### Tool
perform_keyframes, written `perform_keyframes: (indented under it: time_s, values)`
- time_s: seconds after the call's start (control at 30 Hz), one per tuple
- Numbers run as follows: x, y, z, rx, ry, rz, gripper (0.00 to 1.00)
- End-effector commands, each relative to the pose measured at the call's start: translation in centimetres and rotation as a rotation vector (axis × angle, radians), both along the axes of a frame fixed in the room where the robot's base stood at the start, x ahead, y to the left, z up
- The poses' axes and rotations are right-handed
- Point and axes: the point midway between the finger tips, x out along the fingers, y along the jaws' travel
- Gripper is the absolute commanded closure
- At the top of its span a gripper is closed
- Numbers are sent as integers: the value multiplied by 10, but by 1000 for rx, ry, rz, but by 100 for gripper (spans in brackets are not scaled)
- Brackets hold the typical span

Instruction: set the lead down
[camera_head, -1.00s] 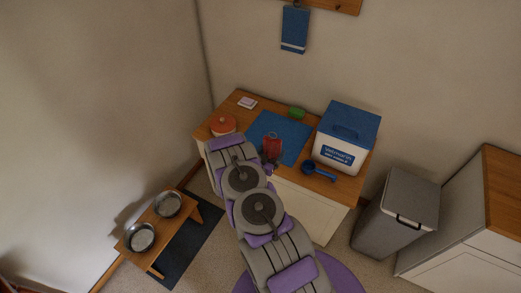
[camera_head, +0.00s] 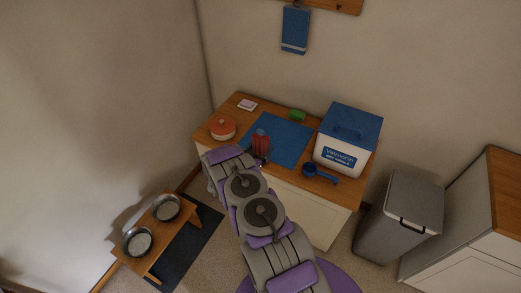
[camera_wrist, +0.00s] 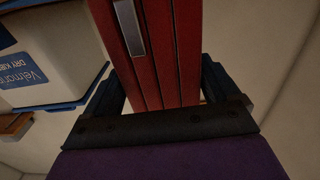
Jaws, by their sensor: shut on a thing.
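The lead is a red folded strap with a metal clip. In the head view the lead (camera_head: 261,143) shows at my arm's end, over the left part of the blue mat (camera_head: 291,141). In the wrist view the red strap (camera_wrist: 160,50) stands between the two dark fingers of my gripper (camera_wrist: 168,92), which is shut on it. The gripper (camera_head: 262,158) is partly hidden by my arm in the head view. I cannot tell whether the lead touches the mat.
A white bin with a blue lid (camera_head: 345,140) stands at the counter's right, with a blue scoop (camera_head: 319,173) before it. An orange-lidded pot (camera_head: 222,128) is at the left, a green item (camera_head: 297,115) behind. The mat's right side is clear.

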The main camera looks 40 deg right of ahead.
Motion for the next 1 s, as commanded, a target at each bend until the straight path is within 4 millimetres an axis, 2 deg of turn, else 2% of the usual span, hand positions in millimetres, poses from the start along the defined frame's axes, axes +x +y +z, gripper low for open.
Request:
perform_keyframes:
  time_s: [0.13,0.17,0.27,0.53,0.63,1.0]
  values:
    - [0,0,0,0,0,0,44]
    - [0,0,-1,0,0,0,9]
    - [0,0,0,0,0,0,0]
    - [0,0,1,0,0,0,0]
    - [-3,8,1,0,3,1,0]
    - [-29,73,3,1,3,4,0]
